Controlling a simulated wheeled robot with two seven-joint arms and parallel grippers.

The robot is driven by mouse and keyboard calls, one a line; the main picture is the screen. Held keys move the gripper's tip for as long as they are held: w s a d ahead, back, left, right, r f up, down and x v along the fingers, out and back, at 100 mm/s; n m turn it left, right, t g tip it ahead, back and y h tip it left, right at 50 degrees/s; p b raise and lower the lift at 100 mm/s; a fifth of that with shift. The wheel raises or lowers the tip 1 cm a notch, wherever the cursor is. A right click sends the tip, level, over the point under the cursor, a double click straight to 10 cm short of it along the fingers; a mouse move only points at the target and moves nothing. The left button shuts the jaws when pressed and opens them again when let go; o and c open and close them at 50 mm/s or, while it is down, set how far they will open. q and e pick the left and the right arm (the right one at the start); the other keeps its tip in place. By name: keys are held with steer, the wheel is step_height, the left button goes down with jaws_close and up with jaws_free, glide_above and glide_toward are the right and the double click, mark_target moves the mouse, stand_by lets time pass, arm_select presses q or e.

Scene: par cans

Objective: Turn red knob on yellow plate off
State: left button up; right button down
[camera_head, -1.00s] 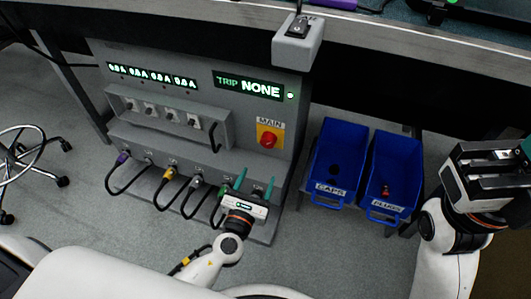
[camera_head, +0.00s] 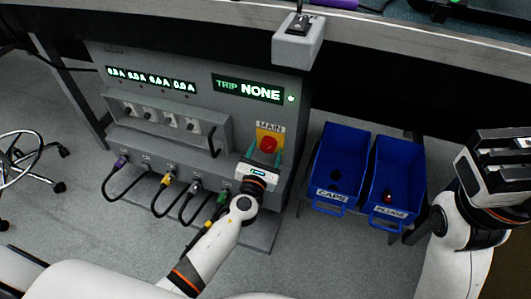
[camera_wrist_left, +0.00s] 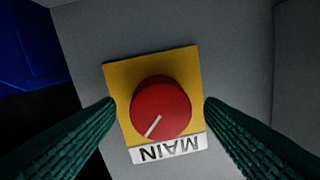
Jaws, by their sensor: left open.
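The red knob (camera_head: 268,145) sits on the yellow plate (camera_head: 262,133) with a MAIN label, on the grey cabinet's front. In the left wrist view the knob (camera_wrist_left: 162,100) is round, with a white line pointing to the lower left. The plate (camera_wrist_left: 120,80) and the label (camera_wrist_left: 168,149) show upside down there. My left gripper (camera_head: 264,154) is open in front of the knob, one green fingertip on either side. No contact with the knob shows.
The cabinet carries a TRIP NONE display (camera_head: 248,89) and current readouts (camera_head: 150,78). Several cables with plugs hang along its lower ledge. Blue bins marked CAPS (camera_head: 338,165) and PLUGS (camera_head: 397,178) stand to the right. A table edge runs above.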

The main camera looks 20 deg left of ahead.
arm_select(q)
steer(key=c, duration=1)
steer(key=shift+n, duration=0.3)
steer(key=n, duration=0.3)
steer(key=shift+n, duration=0.3)
steer(key=n, duration=0.4)
steer(key=shift+a+g, duration=0.1)
steer(key=shift+g, duration=0.2)
steer(key=n+h, duration=0.1)
steer(key=n, duration=0.4)
steer(key=shift+a+n, duration=0.1)
steer(key=shift+n, duration=1.8)
